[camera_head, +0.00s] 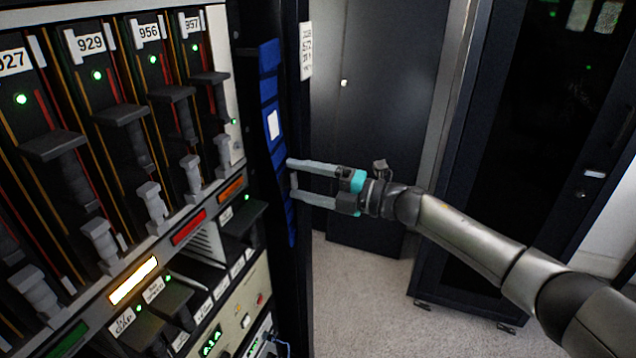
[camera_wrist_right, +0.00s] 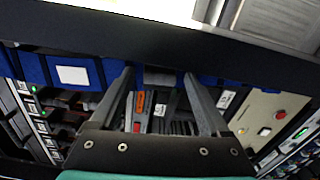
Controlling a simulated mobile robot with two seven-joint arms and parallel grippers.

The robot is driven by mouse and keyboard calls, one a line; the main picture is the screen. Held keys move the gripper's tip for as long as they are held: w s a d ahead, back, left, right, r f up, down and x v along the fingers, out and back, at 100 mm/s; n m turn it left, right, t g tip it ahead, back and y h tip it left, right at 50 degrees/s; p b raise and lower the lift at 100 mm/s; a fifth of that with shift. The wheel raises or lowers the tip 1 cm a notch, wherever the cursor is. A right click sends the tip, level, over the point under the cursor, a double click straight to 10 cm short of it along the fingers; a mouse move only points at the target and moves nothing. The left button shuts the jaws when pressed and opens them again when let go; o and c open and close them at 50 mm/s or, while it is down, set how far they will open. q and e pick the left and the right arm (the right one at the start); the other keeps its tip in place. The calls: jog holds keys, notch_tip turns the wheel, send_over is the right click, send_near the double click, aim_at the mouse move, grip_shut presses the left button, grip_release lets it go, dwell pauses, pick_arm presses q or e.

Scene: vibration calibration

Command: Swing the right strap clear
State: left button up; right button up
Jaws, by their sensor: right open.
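The right strap (camera_head: 268,88) is a blue band with dark gaps and a white label (camera_head: 275,124). It hangs down along the right edge of the equipment rack, beside a dark upright post. In the right wrist view the strap (camera_wrist_right: 33,69) runs sideways across the picture, just under a dark bar. My right gripper (camera_head: 290,178) is open, its fingers pointing left at the lower part of the strap. In the right wrist view its fingertips (camera_wrist_right: 158,78) overlap the strap; I cannot tell whether they touch it. Nothing shows gripped between them. My left gripper is out of view.
The rack holds numbered modules (camera_head: 90,42) with grey handles and green lights on the left. A dark post (camera_head: 292,230) stands right beside the strap. A dark cabinet (camera_head: 540,130) stands at the right, behind my right arm. Light floor (camera_head: 365,290) is clear below the gripper.

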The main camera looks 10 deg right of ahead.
jog(key=b+v, duration=0.1)
jog(key=v, duration=1.4)
jog(key=shift+b, duration=0.4)
jog(key=shift+r, duration=0.1)
